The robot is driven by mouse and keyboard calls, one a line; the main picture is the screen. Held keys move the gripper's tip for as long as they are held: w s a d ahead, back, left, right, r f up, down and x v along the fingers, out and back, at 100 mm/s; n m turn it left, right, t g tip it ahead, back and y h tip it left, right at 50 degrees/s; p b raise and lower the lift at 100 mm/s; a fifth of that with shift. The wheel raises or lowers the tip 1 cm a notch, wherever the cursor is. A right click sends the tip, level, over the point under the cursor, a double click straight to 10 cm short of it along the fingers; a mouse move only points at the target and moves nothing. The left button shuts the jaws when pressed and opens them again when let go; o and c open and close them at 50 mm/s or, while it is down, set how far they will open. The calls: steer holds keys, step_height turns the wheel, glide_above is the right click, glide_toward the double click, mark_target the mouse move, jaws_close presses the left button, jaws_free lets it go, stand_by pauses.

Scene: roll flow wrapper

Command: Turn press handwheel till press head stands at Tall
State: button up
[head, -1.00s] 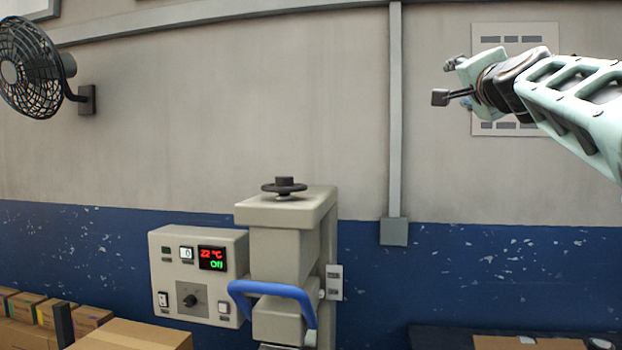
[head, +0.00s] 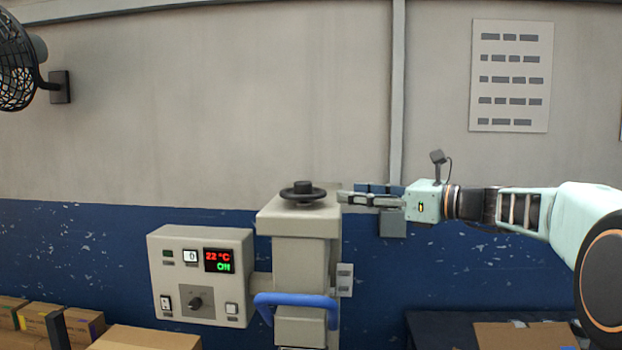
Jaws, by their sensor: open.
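The press handwheel (head: 303,192) is a black disc with a raised hub, lying flat on top of the beige press column (head: 300,225). A blue handle (head: 295,300) spans the press head (head: 300,325) lower down, near the bottom edge. My gripper (head: 345,197) comes in level from the right, its fingers pointing left. It is open and empty. In the picture its fingertips are just right of the handwheel's rim; I cannot tell the gap in depth. No height scale or "Tall" mark can be read.
A control box (head: 200,277) left of the column shows 22 °C and Off. Cardboard boxes (head: 145,338) stand at the lower left. A fan (head: 20,65) hangs on the wall at upper left. A dark table (head: 440,325) is at lower right. The space above the handwheel is clear.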

mark_target(310, 185)
steer(key=shift+y, duration=0.3)
steer(key=x, duration=0.3)
steer(key=p+x, duration=0.1)
steer(key=x, duration=0.3)
steer(key=s+x, duration=0.1)
steer(key=x, duration=0.3)
steer(key=shift+w+a+r, duration=0.15)
steer(key=shift+a+r, duration=0.15)
steer(key=shift+a, duration=0.15)
steer(key=c, duration=1.2)
steer(key=shift+o, duration=0.2)
